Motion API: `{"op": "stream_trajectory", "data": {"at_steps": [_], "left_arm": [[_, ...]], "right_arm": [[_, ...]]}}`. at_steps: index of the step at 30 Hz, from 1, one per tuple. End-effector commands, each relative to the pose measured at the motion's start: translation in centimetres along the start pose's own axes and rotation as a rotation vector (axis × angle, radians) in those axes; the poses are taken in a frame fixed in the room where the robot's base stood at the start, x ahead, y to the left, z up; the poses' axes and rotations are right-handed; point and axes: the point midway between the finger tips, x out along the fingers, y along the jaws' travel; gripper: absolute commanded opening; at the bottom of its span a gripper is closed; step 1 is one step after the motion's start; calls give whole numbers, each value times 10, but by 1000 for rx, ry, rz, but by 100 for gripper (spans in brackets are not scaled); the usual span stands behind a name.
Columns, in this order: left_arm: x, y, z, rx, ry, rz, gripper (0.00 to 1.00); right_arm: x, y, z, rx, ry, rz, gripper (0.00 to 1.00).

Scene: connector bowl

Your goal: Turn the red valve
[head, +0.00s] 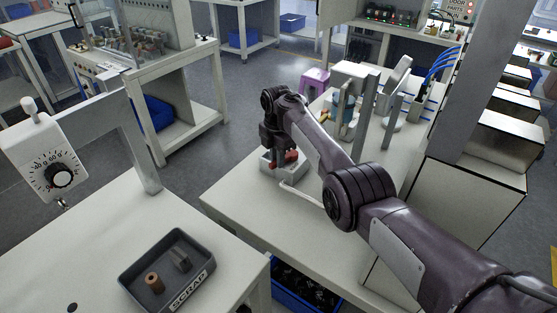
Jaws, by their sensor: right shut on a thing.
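The red valve (293,156) shows as a small red part on a light grey block (270,167), near the left edge of the right-hand table. My right gripper (278,152) reaches down over it from above and is shut on it. The gripper and wrist hide much of the valve, so its angle cannot be told. My dark purple right arm comes in from the lower right. My left gripper is not in view.
A scrap tray (203,298) with small parts lies on the front left table (90,255). A dial box (45,160) hangs at left. Fixtures and a blue-lidded container (344,125) stand behind my right arm. A blue bin (300,288) sits under the table.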

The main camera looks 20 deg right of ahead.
Motion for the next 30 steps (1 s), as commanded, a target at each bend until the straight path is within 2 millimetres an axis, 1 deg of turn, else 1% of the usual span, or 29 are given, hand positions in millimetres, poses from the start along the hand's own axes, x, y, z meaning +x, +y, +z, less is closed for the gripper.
{"op": "stream_trajectory", "data": {"at_steps": [2, 6, 12, 18, 24, 30], "left_arm": [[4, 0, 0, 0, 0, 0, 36], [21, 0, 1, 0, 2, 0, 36], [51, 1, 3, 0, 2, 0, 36], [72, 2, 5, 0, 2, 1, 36], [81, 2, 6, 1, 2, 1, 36], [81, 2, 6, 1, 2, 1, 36]], "right_arm": [[2, 1, 0, 65, 0, -1, 0], [5, 4, 1, 166, 0, 0, 0], [7, 10, 2, 273, -1, 3, 0], [4, 13, 4, 343, -1, 1, 0], [1, 14, 4, 376, -1, 0, 0], [0, 15, 4, 384, -1, 0, 0]]}}
